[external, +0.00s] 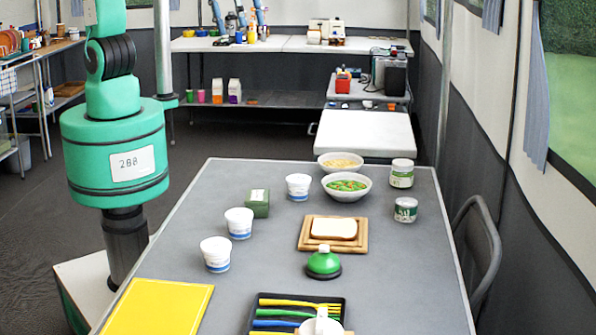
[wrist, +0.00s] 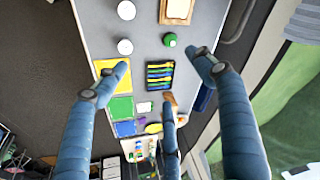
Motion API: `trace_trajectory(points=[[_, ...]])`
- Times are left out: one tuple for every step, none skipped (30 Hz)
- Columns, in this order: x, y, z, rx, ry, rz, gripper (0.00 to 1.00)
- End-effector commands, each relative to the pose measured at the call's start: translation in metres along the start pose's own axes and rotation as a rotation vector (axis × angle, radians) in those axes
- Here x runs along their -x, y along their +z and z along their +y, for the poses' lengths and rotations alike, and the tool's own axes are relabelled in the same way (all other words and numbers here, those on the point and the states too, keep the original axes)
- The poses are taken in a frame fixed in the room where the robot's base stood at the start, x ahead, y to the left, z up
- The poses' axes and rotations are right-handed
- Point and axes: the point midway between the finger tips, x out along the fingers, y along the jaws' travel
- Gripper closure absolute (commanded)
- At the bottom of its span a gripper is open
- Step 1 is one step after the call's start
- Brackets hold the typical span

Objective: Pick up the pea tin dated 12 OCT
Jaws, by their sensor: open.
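Two tins with green and white labels stand upright at the right side of the table. The farther, taller tin (external: 402,173) is beside the bowls. The nearer, shorter tin (external: 406,209) has a darker green band and stands to the right of the bread board. The date print is too small to read on either, so I cannot tell which is dated 12 OCT. My gripper (wrist: 160,60) is open and empty in the wrist view, its blue fingers spread high above the table. Neither tin shows in the wrist view. The external view shows my green arm but not my gripper.
Two bowls (external: 346,188) stand left of the farther tin. A bread board (external: 305,236), green dome (external: 323,262), cutlery tray (external: 257,314), white tubs (external: 238,223), green box (external: 257,203) and yellow mat (external: 160,308) occupy the table (external: 390,280). A chair (external: 478,245) stands at its right edge.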

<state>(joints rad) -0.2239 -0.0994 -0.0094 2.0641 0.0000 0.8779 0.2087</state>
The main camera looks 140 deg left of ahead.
Motion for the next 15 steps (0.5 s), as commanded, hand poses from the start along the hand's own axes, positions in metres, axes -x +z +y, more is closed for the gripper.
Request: trace_trajectory(points=[[-0.006,-0.010,-0.009,0.003,-0.001,-0.011,0.31],[-0.010,-0.015,-0.014,0.003,-0.002,-0.017,0.31],[-0.015,-0.022,-0.020,0.002,-0.002,-0.023,0.31],[-0.019,-0.028,-0.025,0.003,-0.003,-0.028,0.31],[-0.024,-0.033,-0.030,0.004,-0.003,-0.034,0.31],[-0.029,-0.039,-0.036,0.004,-0.004,-0.040,0.31],[-0.034,-0.044,-0.041,0.004,-0.004,-0.046,0.31],[-0.038,-0.049,-0.046,0.003,-0.004,-0.050,0.31],[-0.045,-0.055,-0.053,0.004,-0.004,-0.057,0.31],[-0.050,-0.059,-0.059,0.005,-0.005,-0.062,0.31],[-0.055,-0.064,-0.064,0.005,-0.005,-0.067,0.31],[-0.062,-0.069,-0.071,0.005,-0.005,-0.074,0.31],[-0.067,-0.073,-0.076,0.004,-0.004,-0.079,0.31],[-0.073,-0.077,-0.082,0.005,-0.004,-0.084,0.31],[-0.080,-0.082,-0.089,0.006,-0.004,-0.091,0.31]])
